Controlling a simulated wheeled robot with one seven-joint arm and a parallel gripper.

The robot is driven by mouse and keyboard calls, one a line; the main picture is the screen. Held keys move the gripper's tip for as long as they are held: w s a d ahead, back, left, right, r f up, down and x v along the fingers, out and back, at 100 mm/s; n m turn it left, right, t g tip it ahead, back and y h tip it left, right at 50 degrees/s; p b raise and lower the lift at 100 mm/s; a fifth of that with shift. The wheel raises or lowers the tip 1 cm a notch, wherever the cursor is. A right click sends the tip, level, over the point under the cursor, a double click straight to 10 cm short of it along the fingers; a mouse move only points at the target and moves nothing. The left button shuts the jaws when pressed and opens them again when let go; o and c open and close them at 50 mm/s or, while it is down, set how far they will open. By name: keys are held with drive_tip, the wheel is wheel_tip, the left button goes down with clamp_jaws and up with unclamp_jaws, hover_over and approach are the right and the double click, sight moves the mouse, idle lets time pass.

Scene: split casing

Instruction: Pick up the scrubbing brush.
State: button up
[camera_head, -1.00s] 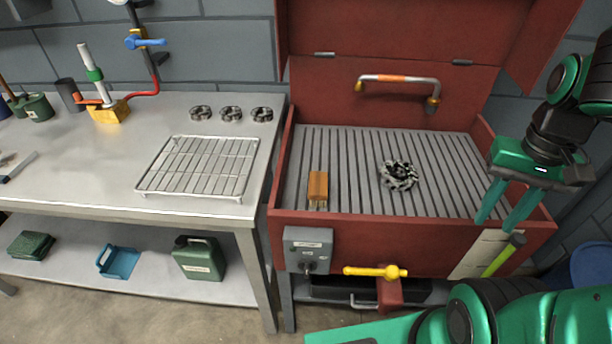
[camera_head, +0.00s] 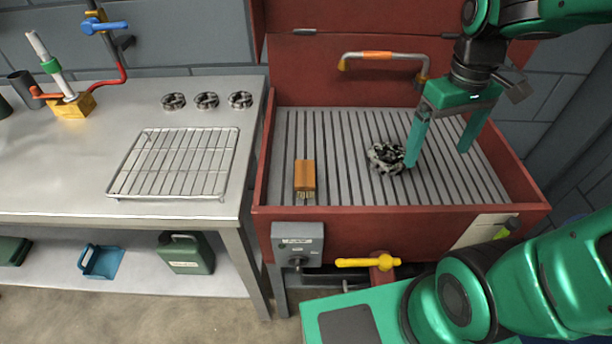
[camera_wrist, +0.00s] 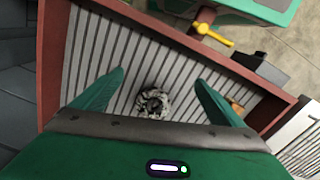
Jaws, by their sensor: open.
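The scrubbing brush (camera_head: 305,178) has an orange-brown wooden block and pale bristles at its near end. It lies on the slatted floor of the red wash basin, near the front left. In the wrist view the brush (camera_wrist: 237,108) shows at the right, partly hidden behind my right finger. My gripper (camera_head: 438,154) is open and empty above the right part of the basin, to the right of the brush and apart from it. The wrist view shows both green fingers spread (camera_wrist: 158,85).
A dark and silver gear-like part (camera_head: 386,157) lies on the slats between the brush and my gripper. The red basin walls (camera_head: 400,222) surround the slats. A bent tap (camera_head: 385,57) hangs over the back. A wire rack (camera_head: 178,165) stands on the left bench.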

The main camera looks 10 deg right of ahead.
drive_tip(key=w+a+f+n, duration=0.1)
drive_tip(key=w+a+n, duration=0.5)
drive_tip(key=w+a, duration=0.25)
drive_tip(key=n, duration=0.8)
approach(305, 172)
drive_tip(key=d, duration=0.1)
drive_tip(key=shift+w+a+f+n, duration=0.15)
drive_tip(key=shift+a+n, duration=0.05)
drive_tip(key=shift+a, duration=0.15)
drive_tip(key=shift+w+a+f+n, duration=0.1)
drive_tip(key=shift+a+f+n, duration=0.1)
drive_tip(key=shift+a, duration=0.2)
wheel_tip(305, 172, down, 4)
drive_tip(key=shift+d+r, duration=0.1)
drive_tip(key=shift+r, duration=0.1)
drive_tip(key=shift+s+d+f, duration=0.15)
drive_tip(key=shift+f, duration=1.45)
drive_tip(key=shift+s+d+f, duration=0.1)
drive_tip(key=shift+f, duration=1.5)
drive_tip(key=shift+c, duration=0.3)
drive_tip(key=c, duration=1.3)
drive_tip(key=shift+o, duration=0.2)
drive_tip(key=shift+r, duration=0.1)
